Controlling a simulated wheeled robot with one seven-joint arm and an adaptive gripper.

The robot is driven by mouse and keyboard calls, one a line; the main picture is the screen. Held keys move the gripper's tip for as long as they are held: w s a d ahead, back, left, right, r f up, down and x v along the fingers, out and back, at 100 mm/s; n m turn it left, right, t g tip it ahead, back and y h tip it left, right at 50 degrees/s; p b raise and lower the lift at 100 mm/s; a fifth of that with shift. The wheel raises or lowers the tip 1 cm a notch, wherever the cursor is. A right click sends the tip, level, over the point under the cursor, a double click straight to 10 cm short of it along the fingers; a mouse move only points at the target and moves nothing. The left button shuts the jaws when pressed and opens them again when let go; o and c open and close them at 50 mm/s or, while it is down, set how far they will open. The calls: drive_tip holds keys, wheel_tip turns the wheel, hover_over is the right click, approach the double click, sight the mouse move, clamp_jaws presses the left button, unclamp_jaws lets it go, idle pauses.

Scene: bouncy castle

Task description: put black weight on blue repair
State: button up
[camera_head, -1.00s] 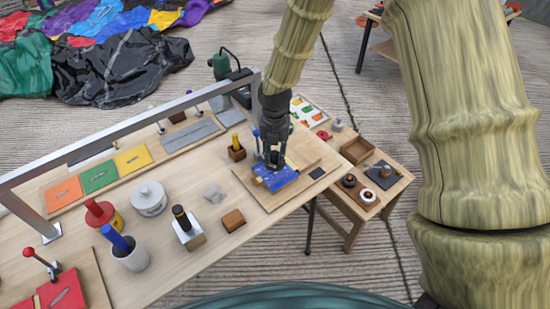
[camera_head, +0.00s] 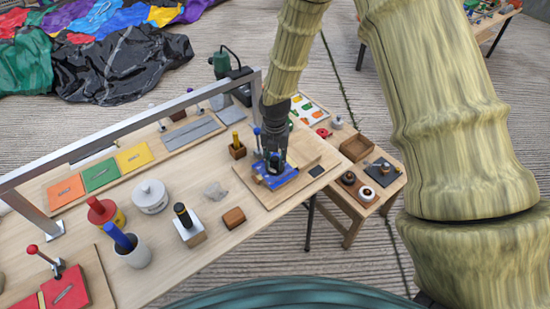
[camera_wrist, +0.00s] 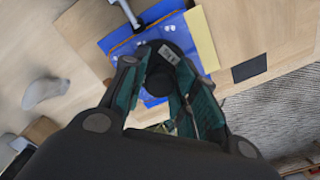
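The blue repair (camera_head: 283,182) lies on a light wooden board on the workbench. In the wrist view, bright blue sheet (camera_wrist: 118,40) shows around the gripper, with a yellow strip beside it. The black weight (camera_wrist: 165,52), a dark round body with a pale label and a knob, is between my fingers over the blue sheet. My gripper (camera_head: 274,166) is low over the repair; in the wrist view my gripper (camera_wrist: 158,85) appears shut on the weight's knob. Whether the weight's underside touches the sheet is hidden.
A blue-handled tool stands close left of the gripper. A wooden cup (camera_head: 237,150) with a yellow tool and a brown block (camera_head: 234,217) are nearby. A metal rail (camera_head: 130,125) spans the bench at left. A small side table (camera_head: 390,190) holds a wooden box and round pieces.

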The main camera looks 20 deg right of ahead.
sight(275, 158)
drive_tip(key=shift+o, duration=1.1)
drive_tip(key=shift+r, duration=0.15)
wheel_tip(275, 158, up, 12)
drive_tip(key=b, duration=0.2)
